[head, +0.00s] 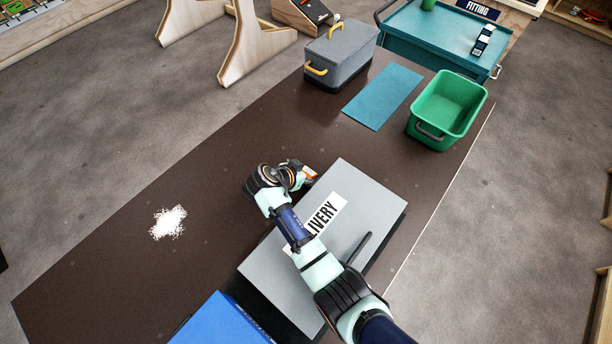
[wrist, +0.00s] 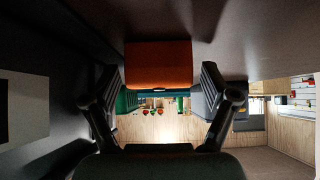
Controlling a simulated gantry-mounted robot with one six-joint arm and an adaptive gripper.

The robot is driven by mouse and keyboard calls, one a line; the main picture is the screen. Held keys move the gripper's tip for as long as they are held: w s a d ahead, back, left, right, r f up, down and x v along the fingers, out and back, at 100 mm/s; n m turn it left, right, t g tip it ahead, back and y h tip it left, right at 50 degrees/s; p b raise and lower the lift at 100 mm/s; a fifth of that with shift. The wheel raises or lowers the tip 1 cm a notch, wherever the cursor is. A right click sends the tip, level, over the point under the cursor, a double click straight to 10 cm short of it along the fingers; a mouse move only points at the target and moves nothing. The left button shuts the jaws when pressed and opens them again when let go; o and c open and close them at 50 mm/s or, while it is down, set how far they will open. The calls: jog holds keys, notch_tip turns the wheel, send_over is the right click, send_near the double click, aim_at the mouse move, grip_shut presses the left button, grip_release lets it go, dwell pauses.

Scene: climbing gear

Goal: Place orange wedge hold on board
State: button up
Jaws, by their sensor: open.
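The orange wedge hold (head: 309,171) shows as a small orange and white patch at my gripper, beside the far edge of a grey slab. In the wrist view the wedge (wrist: 158,64) is an orange block between and beyond the two fingertips, with a gap on either side. My gripper (head: 300,176) is open, low over the brown table, and partly hides the wedge in the head view. Its black fingers (wrist: 160,84) stand apart in the wrist view. I cannot tell whether the grey slab (head: 357,190), labelled with letters ending "LIVERY", is the board.
My arm crosses over the slab. A green bin (head: 465,92), a teal mat (head: 383,96) and a grey case with yellow handles (head: 341,48) stand at the table's far end. A blue box (head: 217,322) is near the front. White powder (head: 167,222) lies left; the table around it is clear.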

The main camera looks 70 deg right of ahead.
aim_at(306, 172)
jog(key=c, duration=1.4)
notch_tip(306, 172, up, 20)
jog(key=p, duration=0.5)
